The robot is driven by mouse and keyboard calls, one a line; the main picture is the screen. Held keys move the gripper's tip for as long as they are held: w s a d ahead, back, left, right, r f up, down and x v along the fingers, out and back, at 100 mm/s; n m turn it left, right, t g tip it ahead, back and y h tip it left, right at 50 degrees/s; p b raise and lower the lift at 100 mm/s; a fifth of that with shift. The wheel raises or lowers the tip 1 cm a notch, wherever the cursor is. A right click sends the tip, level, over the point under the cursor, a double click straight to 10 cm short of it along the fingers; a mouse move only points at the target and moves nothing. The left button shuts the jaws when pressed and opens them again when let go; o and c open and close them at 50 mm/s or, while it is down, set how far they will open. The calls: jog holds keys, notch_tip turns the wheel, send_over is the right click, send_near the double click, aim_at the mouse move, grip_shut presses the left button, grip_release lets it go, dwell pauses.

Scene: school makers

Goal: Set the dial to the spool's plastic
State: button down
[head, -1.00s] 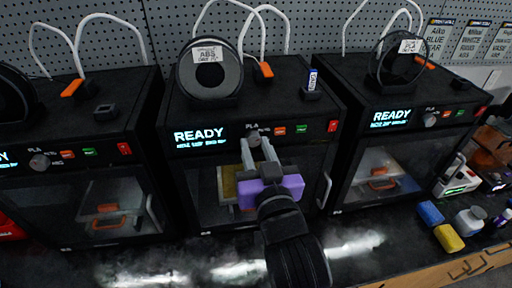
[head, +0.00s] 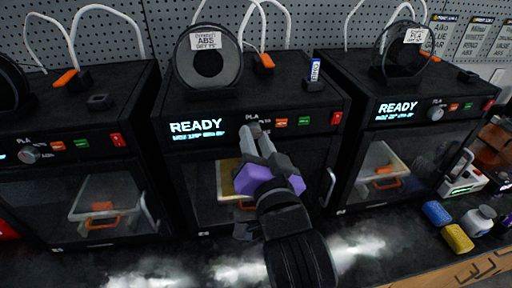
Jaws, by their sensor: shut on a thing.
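Three black printers stand in a row, each with a lit READY screen. The middle printer's screen (head: 197,126) is left of its small grey dial (head: 255,130), which has PLA printed above it and other marks partly hidden. The black spool (head: 208,58) on top of the middle printer carries a white label (head: 206,40) that reads ABS. My gripper (head: 254,134), with grey fingers and a purple body, reaches up to the middle dial. Its fingers are shut on that dial and cover part of it. The dial's exact pointing direction is hard to see.
An orange button (head: 281,122), a green button (head: 303,121) and a red switch (head: 336,118) sit right of the middle dial. The right printer has its own spool (head: 402,58) and dial (head: 435,114). The left printer's dial (head: 29,154) is clear.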

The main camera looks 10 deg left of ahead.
jog(key=shift+m+b, duration=2.05)
jog(key=shift+m, duration=1.35)
jog(key=c, duration=1.1)
grip_release()
jog(key=shift+t+h, duration=0.3)
